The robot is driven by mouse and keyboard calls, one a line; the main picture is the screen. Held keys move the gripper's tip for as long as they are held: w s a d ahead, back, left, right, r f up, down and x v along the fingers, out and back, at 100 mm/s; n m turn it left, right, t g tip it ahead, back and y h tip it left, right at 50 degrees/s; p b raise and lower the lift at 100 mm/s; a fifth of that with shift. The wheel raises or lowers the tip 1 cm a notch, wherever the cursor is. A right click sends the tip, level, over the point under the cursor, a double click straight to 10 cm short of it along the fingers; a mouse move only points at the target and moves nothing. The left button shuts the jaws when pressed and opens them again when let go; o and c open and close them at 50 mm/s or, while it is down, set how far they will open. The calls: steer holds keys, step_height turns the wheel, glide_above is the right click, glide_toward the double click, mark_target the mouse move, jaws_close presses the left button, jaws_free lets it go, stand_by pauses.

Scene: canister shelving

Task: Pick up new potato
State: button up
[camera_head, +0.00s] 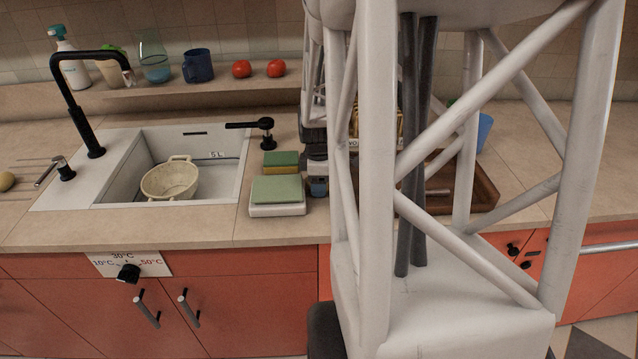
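A small round yellow-brown object that looks like a potato (6,181) lies at the far left edge of the view, on the grooved counter left of the sink. The picture edge may cut off part of it. My gripper (318,186) seems to be the dark end hanging beside the green-topped scale, partly behind my own white frame. It is far to the right of the potato. Its fingers are too small and hidden to show whether they are open or shut, or whether they hold anything.
The sink (120,186) holds a cream colander (170,180). A green-topped scale (277,195) and a sponge (281,160) sit right of the sink. Two tomatoes (242,68) and a blue mug (198,66) stand on the back ledge. A brown tray (474,188) is partly hidden.

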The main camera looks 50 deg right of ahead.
steer(key=c, duration=0.5)
steer(key=shift+r, duration=0.15)
steer(key=shift+c, duration=0.8)
steer(key=shift+r, duration=5)
steer(key=shift+f, duration=0.1)
